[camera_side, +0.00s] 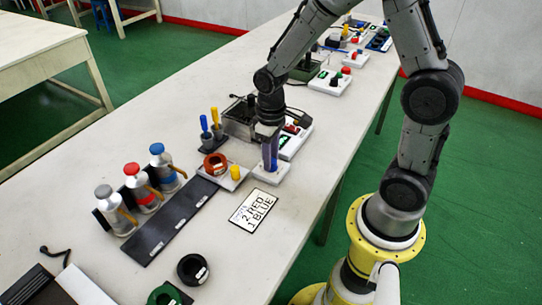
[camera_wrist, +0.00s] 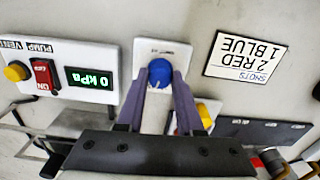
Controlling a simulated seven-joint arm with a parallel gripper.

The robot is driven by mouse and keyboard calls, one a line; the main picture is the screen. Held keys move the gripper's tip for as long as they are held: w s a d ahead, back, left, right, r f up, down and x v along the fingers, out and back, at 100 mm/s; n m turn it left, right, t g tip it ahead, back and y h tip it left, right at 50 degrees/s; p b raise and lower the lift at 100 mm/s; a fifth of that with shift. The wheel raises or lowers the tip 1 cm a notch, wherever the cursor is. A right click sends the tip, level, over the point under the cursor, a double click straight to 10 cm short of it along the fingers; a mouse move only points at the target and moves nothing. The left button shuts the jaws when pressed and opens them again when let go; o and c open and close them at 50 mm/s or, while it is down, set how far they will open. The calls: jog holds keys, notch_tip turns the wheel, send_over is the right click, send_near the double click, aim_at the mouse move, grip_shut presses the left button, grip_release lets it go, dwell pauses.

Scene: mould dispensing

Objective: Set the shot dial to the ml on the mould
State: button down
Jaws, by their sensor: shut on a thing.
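My gripper (camera_wrist: 159,84) is shut on a blue knob (camera_wrist: 160,70), which looks like the shot dial, with one purple finger on each side. The knob stands on a white base plate (camera_wrist: 179,50); any scale marks are too small to read. In the side view my gripper (camera_side: 269,158) points down onto the white base (camera_side: 282,175), and the fingers mostly hide the knob. A red-brown ring-shaped mould (camera_side: 215,163) stands just left of it, beside a yellow knob (camera_side: 235,173). The mould's small white label cannot be read.
A card (camera_side: 254,210) reads "SHOTS 2 RED 1 BLUE". A pump panel (camera_wrist: 88,75) shows "0 kPa". Bottles with grey, red and blue caps (camera_side: 157,149) stand left by a dark strip (camera_side: 172,222). A black ring (camera_side: 193,269) and green ring (camera_side: 165,294) lie in front.

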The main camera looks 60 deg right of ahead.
jog(key=shift+m, duration=0.4)
jog(key=c, duration=0.5)
grip_release()
jog(key=shift+c, duration=0.2)
notch_tip(320, 180, up, 14)
dwell(0.3)
